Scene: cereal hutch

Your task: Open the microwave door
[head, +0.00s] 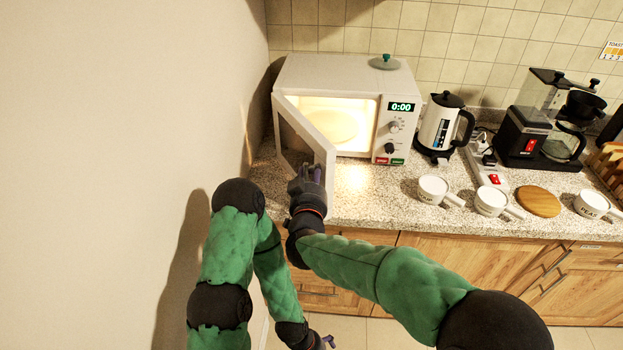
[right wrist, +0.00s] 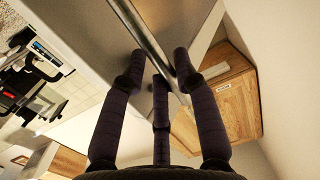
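The white microwave (head: 346,75) stands on the counter against the left wall, its lit inside showing a round plate (head: 330,125). Its door (head: 300,140) is hinged at the left and stands partly open, swung out toward me. My right gripper (head: 308,172) is at the free edge of the door. In the right wrist view my dark fingers (right wrist: 160,75) lie on both sides of a metal bar (right wrist: 150,45) along the door; how firmly they close is unclear. My left gripper (head: 328,341) hangs low at the bottom edge, mostly cut off, away from the microwave.
A kettle (head: 439,125) stands right of the microwave, then a power strip (head: 488,165) and a coffee maker (head: 540,130). White mugs (head: 434,187) and a wooden disc (head: 538,202) line the counter front. The left wall (head: 120,150) is close to the door.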

